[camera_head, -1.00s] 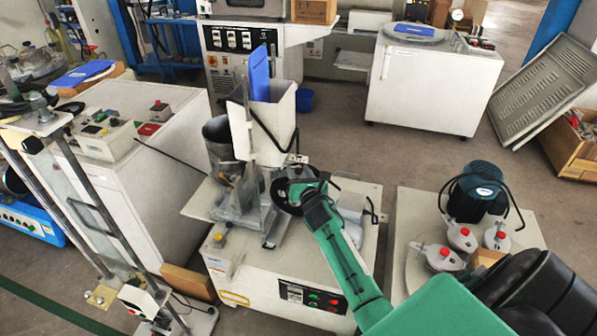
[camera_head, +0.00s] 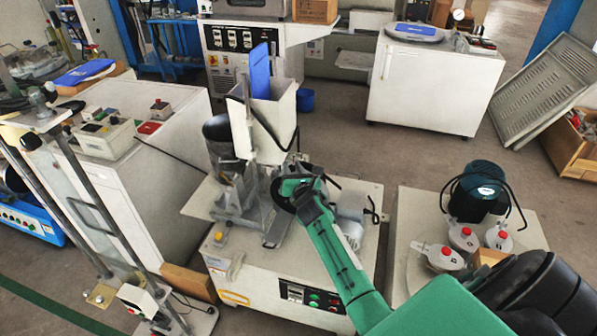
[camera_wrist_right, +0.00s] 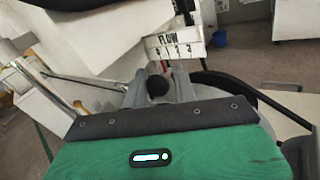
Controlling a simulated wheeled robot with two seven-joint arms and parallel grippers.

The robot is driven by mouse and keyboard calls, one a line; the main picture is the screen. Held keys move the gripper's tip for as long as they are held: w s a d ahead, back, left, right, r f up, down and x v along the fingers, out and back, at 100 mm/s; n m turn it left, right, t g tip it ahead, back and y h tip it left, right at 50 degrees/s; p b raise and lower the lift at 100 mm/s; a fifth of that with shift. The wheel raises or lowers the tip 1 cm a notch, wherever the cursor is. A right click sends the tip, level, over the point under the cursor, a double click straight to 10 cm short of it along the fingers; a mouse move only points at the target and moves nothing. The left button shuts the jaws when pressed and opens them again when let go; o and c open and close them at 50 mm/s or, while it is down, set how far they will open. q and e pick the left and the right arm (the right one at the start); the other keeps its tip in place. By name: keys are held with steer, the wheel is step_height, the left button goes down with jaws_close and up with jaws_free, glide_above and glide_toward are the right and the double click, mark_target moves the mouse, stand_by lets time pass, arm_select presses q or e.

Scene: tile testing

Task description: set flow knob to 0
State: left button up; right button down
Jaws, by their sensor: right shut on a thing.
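The flow knob (camera_wrist_right: 157,87) is a dark round knob in the right wrist view, just below a white plate marked FLOW (camera_wrist_right: 171,42) with small numbers on it. My right gripper (camera_wrist_right: 160,74) has its two grey fingers on either side of the knob, shut on it. The knob's pointer and exact setting cannot be read. In the head view my green right wrist (camera_head: 300,190) reaches the front of the white hopper (camera_head: 268,125) of the tile testing machine; my own wrist hides the knob and fingers there. My left gripper is not in view.
The machine stands on a white cabinet (camera_head: 262,278) with a small button panel (camera_head: 313,297). A black cable (camera_wrist_right: 235,83) curves close to the right of my gripper. Red-capped jars (camera_head: 463,237) and a dark motor (camera_head: 477,193) stand on a bench at right.

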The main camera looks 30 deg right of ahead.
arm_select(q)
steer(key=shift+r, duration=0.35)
arm_select(e)
steer(key=shift+w+a+r, duration=0.1)
steer(key=shift+a, duration=0.15)
steer(key=c, duration=1.3)
jaws_free()
steer(key=shift+w+a, duration=0.15)
steer(key=shift+o, duration=0.2)
steer(key=shift+s+d+p, duration=0.3)
steer(key=shift+d+p, duration=0.05)
steer(key=s+d+v, duration=0.1)
steer(key=d+v, duration=0.1)
steer(key=v, duration=1.3)
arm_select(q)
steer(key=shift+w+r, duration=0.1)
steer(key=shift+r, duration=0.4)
arm_select(e)
steer(key=s+a+f+m+g+y, duration=0.1)
steer(key=s+a+f+m+g, duration=0.2)
steer(key=f+m, duration=0.4)
steer(key=s+a+f+m+g, duration=0.4)
steer(key=s+f+m, duration=0.2)
steer(key=f+m, duration=0.2)
step_height(320, 180, down, 2)
steer(key=shift+f+y, duration=0.15)
steer(key=shift+y, duration=0.25)
steer(key=shift+w+d, duration=0.1)
